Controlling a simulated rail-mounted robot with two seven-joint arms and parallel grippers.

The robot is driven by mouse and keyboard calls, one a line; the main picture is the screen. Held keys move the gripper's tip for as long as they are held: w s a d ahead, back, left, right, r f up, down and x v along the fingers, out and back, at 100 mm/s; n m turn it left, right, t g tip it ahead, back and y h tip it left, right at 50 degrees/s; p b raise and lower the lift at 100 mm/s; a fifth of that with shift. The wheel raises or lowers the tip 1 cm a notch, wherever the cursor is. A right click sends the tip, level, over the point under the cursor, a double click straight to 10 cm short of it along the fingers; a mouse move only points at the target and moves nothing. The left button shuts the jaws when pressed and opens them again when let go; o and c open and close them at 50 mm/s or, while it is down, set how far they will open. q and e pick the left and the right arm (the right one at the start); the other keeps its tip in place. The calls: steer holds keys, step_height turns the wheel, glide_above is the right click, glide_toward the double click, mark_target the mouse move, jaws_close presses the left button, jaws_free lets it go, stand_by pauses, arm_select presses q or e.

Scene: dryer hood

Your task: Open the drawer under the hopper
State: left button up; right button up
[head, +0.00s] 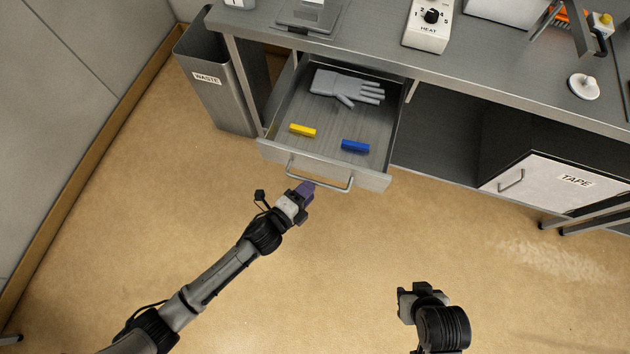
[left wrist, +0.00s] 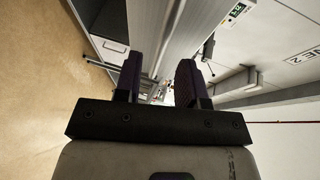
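The drawer (head: 276,150) under the bench is pulled well out. It has a grey front with a bar handle (head: 335,187). A grey glove (head: 345,87), a yellow block (head: 302,130) and a blue block (head: 355,146) lie inside. I cannot make out the hopper.
A waste bin (head: 209,92) stands left of the drawer. A white cabinet door marked TAPE (head: 550,184) is at the right under the bench (head: 480,75). A heat control box (head: 430,25) sits on the bench. The floor in front is clear.

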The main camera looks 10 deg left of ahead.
arm_select(q)
steer(key=p+v, duration=0.1)
steer(key=v, duration=0.8)
steer(key=shift+s+a, duration=0.15)
steer(key=shift+s, duration=0.1)
